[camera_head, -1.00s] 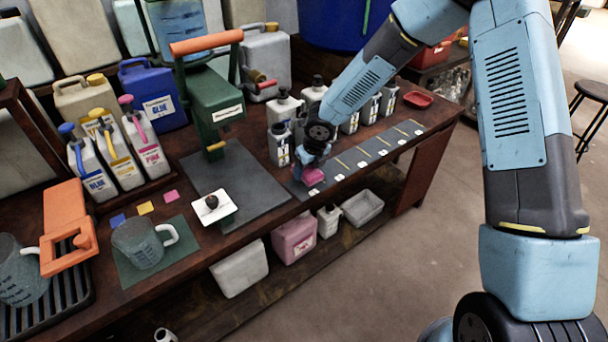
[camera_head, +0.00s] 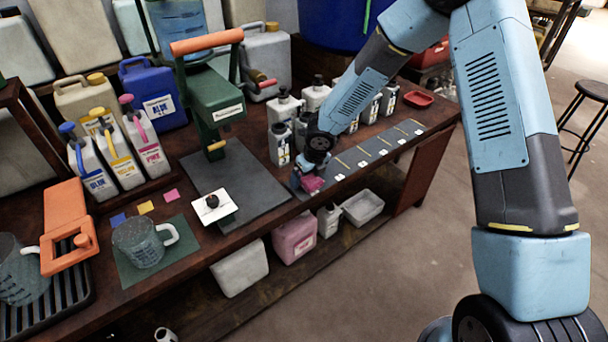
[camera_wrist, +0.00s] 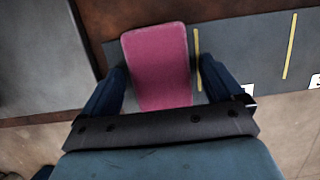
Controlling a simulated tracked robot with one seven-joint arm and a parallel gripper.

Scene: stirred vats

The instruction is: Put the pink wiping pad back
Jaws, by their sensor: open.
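The pink wiping pad (camera_wrist: 160,65), a rounded block, lies on the dark strip with yellow lines near the bench's front edge. In the head view the pad (camera_head: 313,184) is partly hidden by my gripper (camera_head: 309,178). In the wrist view my gripper (camera_wrist: 162,72) is open, with one dark finger on each side of the pad and a narrow gap showing on both sides. The pad's near end is hidden behind the gripper body.
Several white bottles (camera_head: 280,145) stand behind the strip (camera_head: 375,150). A green press (camera_head: 215,100) stands on a dark plate to the left. A red dish (camera_head: 418,98) is at the far right.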

